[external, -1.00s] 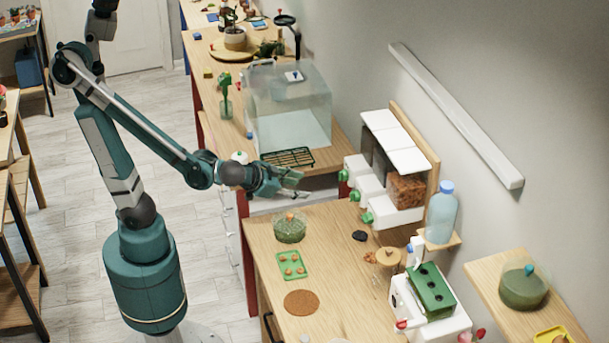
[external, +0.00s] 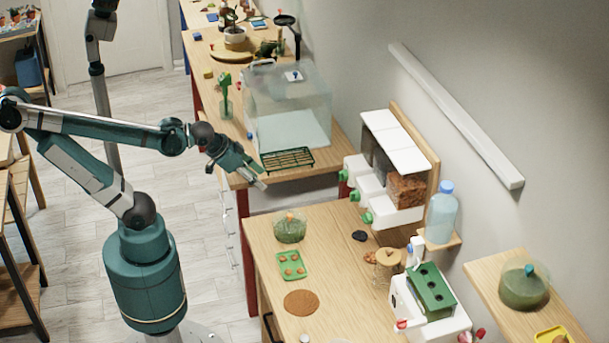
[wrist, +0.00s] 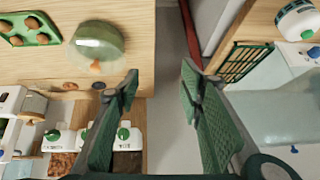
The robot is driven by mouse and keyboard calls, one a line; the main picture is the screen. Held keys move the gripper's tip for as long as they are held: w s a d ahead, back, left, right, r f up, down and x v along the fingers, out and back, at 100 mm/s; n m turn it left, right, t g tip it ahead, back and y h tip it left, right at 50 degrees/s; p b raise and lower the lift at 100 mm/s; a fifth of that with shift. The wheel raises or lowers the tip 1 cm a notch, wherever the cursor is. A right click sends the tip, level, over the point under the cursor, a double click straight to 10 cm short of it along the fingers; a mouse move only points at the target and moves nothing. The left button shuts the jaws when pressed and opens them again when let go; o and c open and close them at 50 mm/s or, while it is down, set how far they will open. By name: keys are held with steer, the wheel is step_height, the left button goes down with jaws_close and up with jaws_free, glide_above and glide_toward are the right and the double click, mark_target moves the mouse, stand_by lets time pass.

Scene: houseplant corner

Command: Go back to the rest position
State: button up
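My gripper (external: 256,177) is above the gap between the two wooden benches, near the front corner of the far bench. In the wrist view my gripper (wrist: 158,85) has its two green-padded fingers spread apart, with only the gap and floor showing between them. It holds nothing. My arm reaches across from its teal base, with the elbow out at the left edge of the external view.
The near bench (external: 335,231) carries a green lidded bowl (external: 290,228), a green tray (external: 291,265) and a cork mat (external: 301,302). A clear tank (external: 288,105) and a green rack (external: 287,159) are on the far bench. White dispensers (external: 370,185) stand by the wall.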

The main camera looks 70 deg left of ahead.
steer(key=shift+s+r+h, duration=0.2)
steer(key=shift+s+h, duration=0.05)
steer(key=shift+s, duration=0.5)
steer(key=shift+s+r+h, duration=0.2)
steer(key=shift+s+h, duration=0.05)
steer(key=shift+s, duration=0.45)
steer(key=shift+c, duration=0.5)
stand_by(1.8)
